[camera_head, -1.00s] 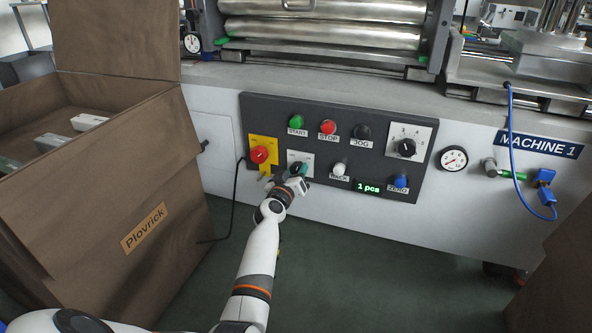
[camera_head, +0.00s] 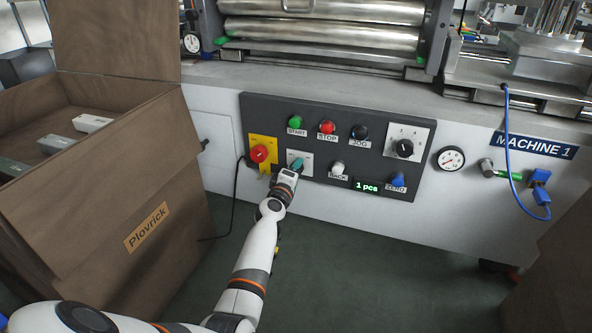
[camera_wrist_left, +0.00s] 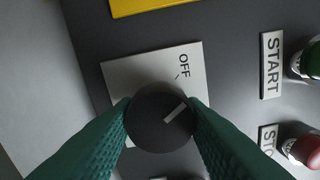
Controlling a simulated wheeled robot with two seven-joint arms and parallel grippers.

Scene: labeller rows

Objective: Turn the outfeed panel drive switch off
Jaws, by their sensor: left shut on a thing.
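The drive switch is a round black knob (camera_wrist_left: 160,118) with a white pointer line, on a pale plate (camera_head: 306,158) of the dark control panel (camera_head: 330,115). In the left wrist view its pointer slants up and right, and the OFF mark (camera_wrist_left: 184,66) is above it. I cannot tell whether it lines up with OFF. My left gripper (camera_head: 297,164) has its green textured fingers on either side of the knob and is shut on it. In the head view the gripper hides most of the knob. My right gripper is not in view.
A red knob on a yellow plate (camera_head: 259,154) is just left of the switch. START (camera_head: 295,121) and STOP (camera_head: 327,127) buttons are above, and a white button (camera_head: 338,168) is to the right. A large brown box (camera_head: 110,195) stands at the left. The floor before the panel is clear.

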